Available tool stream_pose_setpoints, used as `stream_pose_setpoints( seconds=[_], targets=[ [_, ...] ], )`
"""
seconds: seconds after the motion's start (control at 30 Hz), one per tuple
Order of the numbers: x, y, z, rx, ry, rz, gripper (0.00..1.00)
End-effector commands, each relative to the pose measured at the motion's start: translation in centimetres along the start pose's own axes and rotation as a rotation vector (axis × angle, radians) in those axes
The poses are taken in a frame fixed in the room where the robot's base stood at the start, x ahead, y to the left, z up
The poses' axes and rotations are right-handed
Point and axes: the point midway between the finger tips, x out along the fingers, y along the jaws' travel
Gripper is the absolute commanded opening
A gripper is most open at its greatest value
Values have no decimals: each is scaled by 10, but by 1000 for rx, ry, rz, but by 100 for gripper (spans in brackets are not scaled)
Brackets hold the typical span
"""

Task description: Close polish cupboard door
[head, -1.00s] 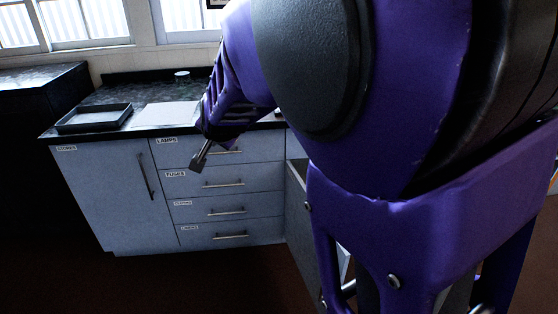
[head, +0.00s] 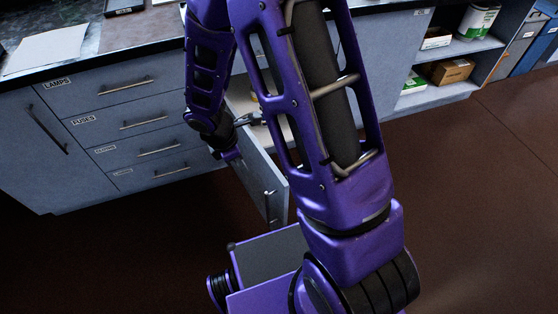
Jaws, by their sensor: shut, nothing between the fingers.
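The cupboard door (head: 258,178) right of the drawers stands open, swung out into the room. Its outer face and a bar handle (head: 270,206) near its free edge are visible; no label on it can be read. My gripper (head: 250,118) is shut and empty, near the top edge of the door, with its fingers pointing right towards the cupboard opening. I cannot tell whether it touches the door. My arm hides much of the opening behind it.
Drawers (head: 139,121) marked LAMPS and FUSES stand left of the door, under a dark worktop (head: 140,32). Open shelves (head: 440,90) with boxes and a tin are at the right. The brown floor (head: 460,200) is clear at the right.

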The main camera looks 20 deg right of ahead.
Motion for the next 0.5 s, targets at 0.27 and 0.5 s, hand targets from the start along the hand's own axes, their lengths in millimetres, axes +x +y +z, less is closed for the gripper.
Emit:
stream_pose_setpoints(
  seconds=[0.27,0.5],
  targets=[
    [16,-11,0,-162,-8,-30,0],
    [59,-13,-1,-161,-8,-31,0]
  ],
)
